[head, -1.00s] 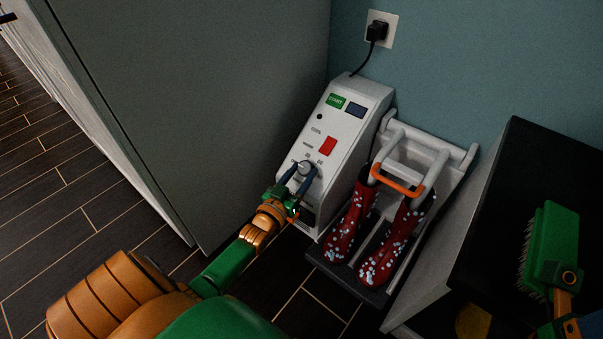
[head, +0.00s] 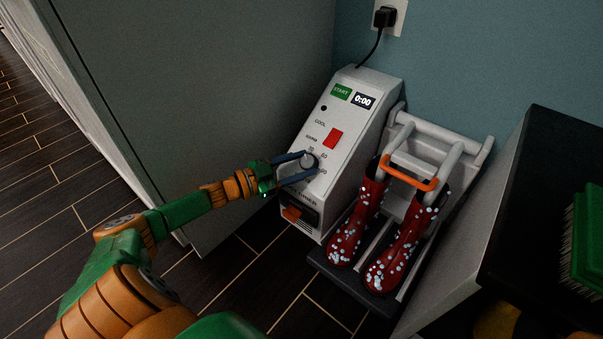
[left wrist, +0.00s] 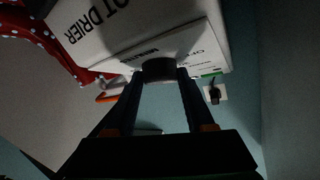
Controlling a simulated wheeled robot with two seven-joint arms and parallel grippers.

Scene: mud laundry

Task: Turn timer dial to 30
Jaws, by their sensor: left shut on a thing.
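The white boot drier (head: 355,110) stands against the wall, with the grey timer dial (head: 309,160) low on its sloped panel. Printed numbers sit around the dial; its pointer mark is too small to read. The small display (head: 363,100) reads 0:00. My left gripper (head: 303,168) is shut on the dial, its two dark fingers on either side of the knob. In the left wrist view the dial (left wrist: 158,69) sits between the fingertips, against the panel. My right gripper is not in view.
A red switch (head: 333,138) and a green START label (head: 341,92) are on the panel. Red spotted boots (head: 398,250) stand on the drier's rack at right. A grey cabinet side (head: 200,100) is close on the left. A green brush (head: 588,238) shows at the right edge.

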